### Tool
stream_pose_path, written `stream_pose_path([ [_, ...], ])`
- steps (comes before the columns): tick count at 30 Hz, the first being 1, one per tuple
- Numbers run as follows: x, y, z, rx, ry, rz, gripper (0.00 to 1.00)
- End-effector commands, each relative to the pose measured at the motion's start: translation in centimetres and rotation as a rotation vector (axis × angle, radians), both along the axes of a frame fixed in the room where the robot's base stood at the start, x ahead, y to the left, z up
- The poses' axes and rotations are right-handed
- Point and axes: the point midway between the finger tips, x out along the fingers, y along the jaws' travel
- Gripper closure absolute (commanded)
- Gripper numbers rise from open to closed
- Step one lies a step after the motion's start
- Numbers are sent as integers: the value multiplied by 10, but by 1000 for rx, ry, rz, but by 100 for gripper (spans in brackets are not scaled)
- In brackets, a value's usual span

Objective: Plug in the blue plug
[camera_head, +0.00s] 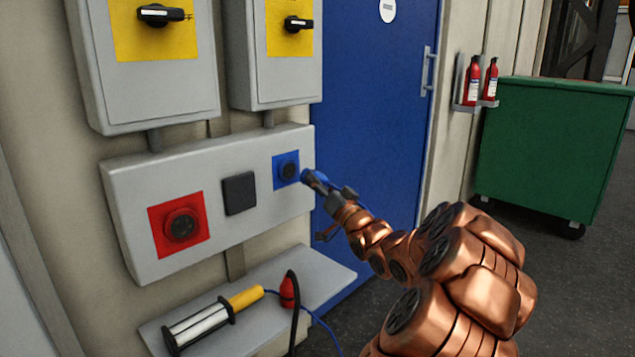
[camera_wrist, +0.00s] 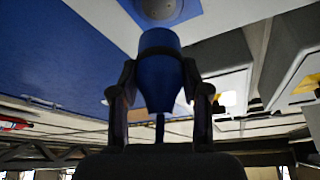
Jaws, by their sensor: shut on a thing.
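The blue plug (camera_head: 309,177) is in my gripper (camera_head: 325,187), just to the right of the blue socket (camera_head: 287,169) in the head view. The socket is a dark round outlet on a blue square at the right end of the grey panel. In the wrist view, the two fingers of my gripper (camera_wrist: 160,95) are shut on the sides of the blue plug (camera_wrist: 158,75). The plug's front end points at a round grey socket (camera_wrist: 160,8) at the top edge, with a small gap seeming to remain. The plug's front face is hidden.
A red socket (camera_head: 181,226) and a dark square cover (camera_head: 239,193) share the grey panel (camera_head: 130,205). Below, a shelf (camera_head: 325,272) holds a yellow-handled lamp (camera_head: 246,298) and a red plug (camera_head: 288,290). Two switch boxes hang above. A blue door (camera_head: 375,100) stands right.

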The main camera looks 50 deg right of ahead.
Motion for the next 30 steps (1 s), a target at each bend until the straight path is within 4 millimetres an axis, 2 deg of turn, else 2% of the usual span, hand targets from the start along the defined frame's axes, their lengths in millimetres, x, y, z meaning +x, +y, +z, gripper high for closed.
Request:
stream_pose_path([
  [5,6,0,0,-1,0,0,100],
  [21,47,0,0,0,-1,2,100],
  [30,57,-1,1,-1,-2,0,100],
])
